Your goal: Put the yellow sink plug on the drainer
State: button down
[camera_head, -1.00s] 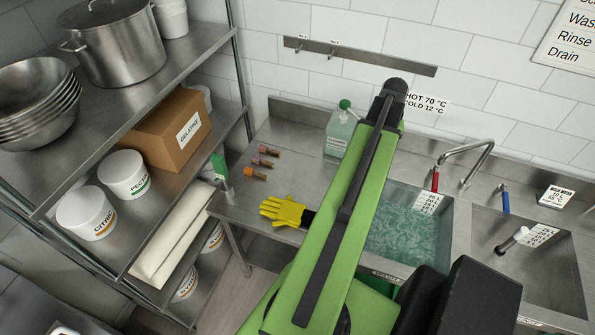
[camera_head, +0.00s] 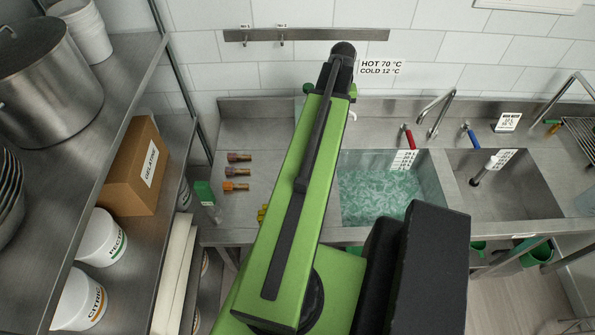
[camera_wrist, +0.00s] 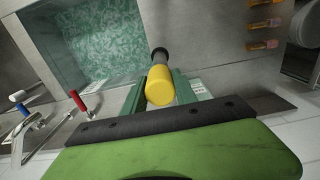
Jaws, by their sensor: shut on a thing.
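The yellow sink plug (camera_wrist: 160,88) shows in the wrist view, a yellow cylinder with a dark far end. My gripper (camera_wrist: 158,78) is shut on it, with a green finger on either side. The plug is held above the counter, beside the water-filled basin in that view. A wire rack (camera_head: 581,134), apparently the drainer, stands at the right edge of the head view, right of the sinks and partly cut off. My gripper is well to the left of it.
Taps with red (camera_head: 408,138) and blue (camera_head: 472,138) handles stand behind. Brown nozzles (camera_head: 237,172) lie on the left counter. Shelving (camera_head: 150,235) is at left.

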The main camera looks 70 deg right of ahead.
jog(key=shift+w+a+f, duration=0.2)
jog(key=shift+w, duration=0.1)
jog(key=w+a+f+b, duration=0.3)
jog(key=w+f+b, duration=0.7)
jog(key=b, duration=0.1)
jog(key=shift+w+a+f, duration=0.2)
jog(key=shift+a+f, duration=0.05)
jog(key=shift+a, duration=0.15)
jog(key=c, duration=1)
grip_release()
jog(key=shift+d+f, duration=0.1)
jog(key=shift+o, duration=0.2)
notch_tip(320, 180, up, 12)
jog(key=p, duration=1.2)
